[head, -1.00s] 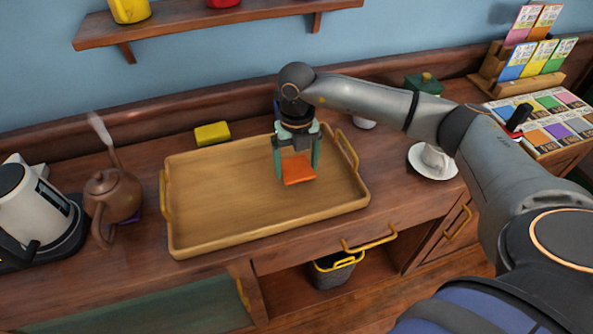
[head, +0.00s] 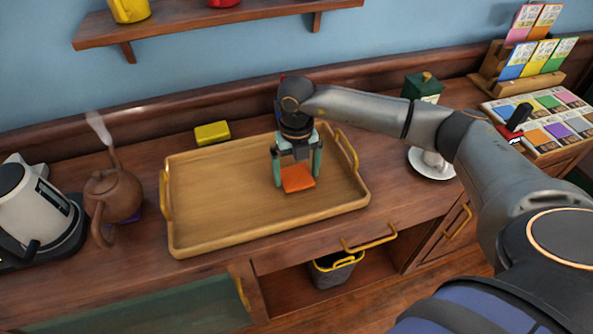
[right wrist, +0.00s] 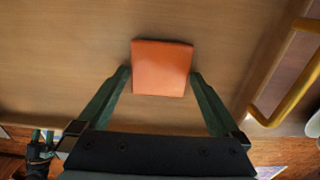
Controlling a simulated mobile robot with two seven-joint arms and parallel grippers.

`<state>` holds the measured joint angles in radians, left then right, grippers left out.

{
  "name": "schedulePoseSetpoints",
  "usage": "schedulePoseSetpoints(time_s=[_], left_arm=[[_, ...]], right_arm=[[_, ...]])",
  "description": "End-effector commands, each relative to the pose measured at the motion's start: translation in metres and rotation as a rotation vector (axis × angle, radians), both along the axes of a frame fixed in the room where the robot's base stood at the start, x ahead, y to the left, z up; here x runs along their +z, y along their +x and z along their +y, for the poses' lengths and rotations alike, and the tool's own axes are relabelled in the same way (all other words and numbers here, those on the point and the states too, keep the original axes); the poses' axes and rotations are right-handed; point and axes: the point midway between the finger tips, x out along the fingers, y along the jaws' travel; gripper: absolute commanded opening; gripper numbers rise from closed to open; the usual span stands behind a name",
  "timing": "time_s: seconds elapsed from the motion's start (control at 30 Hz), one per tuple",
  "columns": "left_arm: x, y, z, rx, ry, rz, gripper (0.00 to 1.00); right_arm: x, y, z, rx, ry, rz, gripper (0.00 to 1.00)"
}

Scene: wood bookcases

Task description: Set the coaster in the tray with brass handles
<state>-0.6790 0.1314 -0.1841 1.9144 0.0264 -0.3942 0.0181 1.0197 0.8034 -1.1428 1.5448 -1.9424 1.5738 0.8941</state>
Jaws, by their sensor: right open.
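The coaster is a flat orange square (head: 297,179) lying in the right part of the wooden tray (head: 215,220). The tray has a brass handle at each end, the right one (head: 347,150) and the left one (head: 166,195). My right gripper (head: 297,177) is open above the tray, its green fingers on either side of the coaster. In the right wrist view the coaster (right wrist: 161,68) lies on the tray floor just beyond the fingertips, with gaps at both sides.
A yellow block (head: 212,133) lies behind the tray. A brown teapot (head: 113,195) and a white kettle (head: 38,210) stand to the left. A cup on a saucer (head: 432,163) is at the right. The tray's left half is empty.

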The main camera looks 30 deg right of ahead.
Motion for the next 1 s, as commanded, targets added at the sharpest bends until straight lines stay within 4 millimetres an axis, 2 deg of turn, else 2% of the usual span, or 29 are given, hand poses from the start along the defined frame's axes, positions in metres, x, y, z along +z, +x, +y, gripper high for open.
schedulePoseSetpoints(time_s=[0.4,0.5,0.7,1.0], left_arm=[[-0.001,0.000,0.000,0.000,0.000,0.000,0.50],[-0.001,0.000,0.000,0.000,0.000,0.000,0.50],[-0.001,0.000,0.000,0.000,0.000,0.000,0.50],[-0.001,0.000,0.000,0.000,0.000,0.000,0.50]], right_arm=[[0.085,0.002,0.000,0.000,0.001,-0.008,1.00],[0.101,0.001,0.000,0.000,0.001,-0.005,1.00],[0.117,0.001,0.000,0.000,0.001,-0.002,1.00],[0.119,0.001,0.000,0.000,0.001,-0.002,1.00]])
